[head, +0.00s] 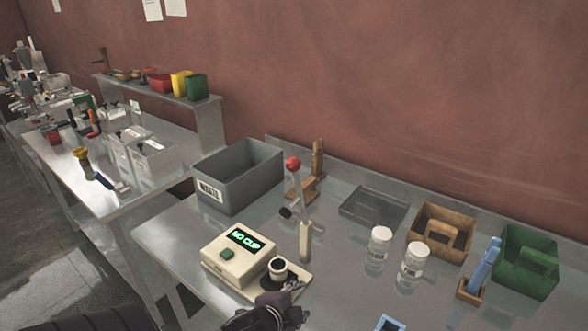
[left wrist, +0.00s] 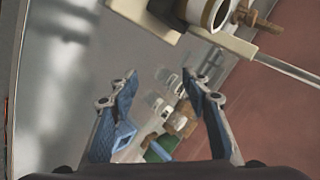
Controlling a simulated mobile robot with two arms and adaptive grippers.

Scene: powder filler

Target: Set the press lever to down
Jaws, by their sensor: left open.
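The press lever (head: 297,184) has a red ball knob (head: 293,163) at its upper end and stands about upright, with the knob up. It is beside a brown post with a brown base (head: 303,187) near the wall. My left gripper (head: 268,311) is low in the head view, in front of the filler's cup holder and well apart from the knob. In the left wrist view my left gripper (left wrist: 160,84) is open, with nothing between its blue-padded fingers. The red knob cannot be made out there. My right gripper is not in view.
A cream filler (head: 232,258) with a "NO CUP" display and a dark-rimmed cup holder (head: 280,268) stand before the lever. A grey waste bin (head: 238,177) is left; two jars (head: 379,246) (head: 413,264), a brown caddy (head: 441,232) and a green bin (head: 526,261) are right.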

